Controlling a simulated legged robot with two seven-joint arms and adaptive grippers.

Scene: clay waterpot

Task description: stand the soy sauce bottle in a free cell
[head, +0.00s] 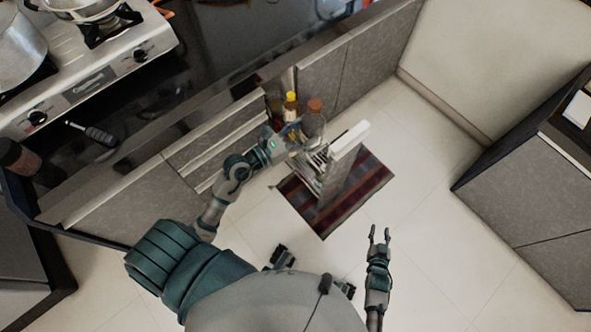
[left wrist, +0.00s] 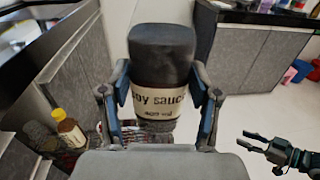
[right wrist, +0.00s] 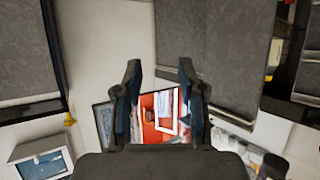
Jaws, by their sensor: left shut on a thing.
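My left gripper (left wrist: 158,112) is shut on the soy sauce bottle (left wrist: 160,60), which is dark with a cream label and stands roughly upright between the fingers. In the head view my left gripper (head: 292,138) is beside the pulled-out rack (head: 312,165).
A yellow-capped bottle (head: 290,104) stands close behind my left gripper, by the cabinet front; it also shows in the left wrist view (left wrist: 68,128). The rack's pale front panel (head: 346,142) rises at its right. A striped mat (head: 365,190) lies below. Open floor surrounds my right gripper.

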